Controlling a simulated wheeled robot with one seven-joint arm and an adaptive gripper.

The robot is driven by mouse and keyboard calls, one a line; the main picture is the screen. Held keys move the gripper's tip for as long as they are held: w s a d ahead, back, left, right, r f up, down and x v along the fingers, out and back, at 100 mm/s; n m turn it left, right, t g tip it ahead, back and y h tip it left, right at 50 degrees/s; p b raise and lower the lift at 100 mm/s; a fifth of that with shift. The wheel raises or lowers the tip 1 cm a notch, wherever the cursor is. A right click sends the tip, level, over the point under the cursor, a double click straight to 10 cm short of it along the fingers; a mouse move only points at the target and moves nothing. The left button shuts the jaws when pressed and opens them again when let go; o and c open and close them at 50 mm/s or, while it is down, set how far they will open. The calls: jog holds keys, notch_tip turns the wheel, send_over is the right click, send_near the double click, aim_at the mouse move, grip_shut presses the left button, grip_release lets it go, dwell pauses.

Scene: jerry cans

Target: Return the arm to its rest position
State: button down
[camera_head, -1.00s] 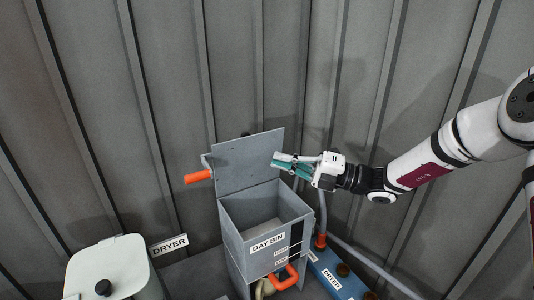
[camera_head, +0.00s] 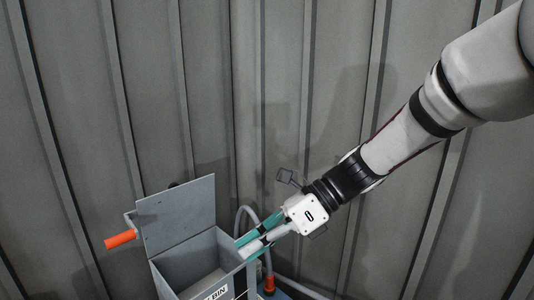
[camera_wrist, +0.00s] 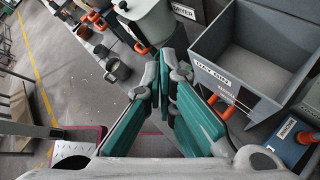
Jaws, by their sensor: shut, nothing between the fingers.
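My gripper (camera_head: 242,247) is shut and empty, with teal finger pads, in front of and over the right edge of the grey day bin (camera_head: 160,273) in the head view. It also shows in the wrist view (camera_wrist: 160,62), its fingertips together. The bin's lid (camera_head: 177,216) stands open, with an orange handle (camera_head: 120,239) at its left. In the wrist view the open bin (camera_wrist: 246,80) lies to the right of the fingers. My arm reaches in from the right edge of the head view.
A corrugated grey wall (camera_head: 300,100) stands behind. In the wrist view a white dryer vessel (camera_wrist: 148,22), dark pots (camera_wrist: 118,70) and a blue dryer box (camera_wrist: 288,138) stand near the bin. Open floor (camera_wrist: 62,50) lies to the left.

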jog(key=s+d+r+n+t+h, duration=0.2)
jog(key=s+d+n+t+h, duration=0.2)
jog(key=s+d+n, duration=0.3)
jog(key=s+d+r+n+t+h, duration=0.3)
jog(key=s+d+n+h, duration=0.4)
jog(key=d+n, duration=0.6)
jog(key=shift+s+d+t, duration=0.15)
jog(key=shift+d+t, duration=0.55)
jog(key=shift+d, duration=0.2)
jog(key=shift+a, duration=0.1)
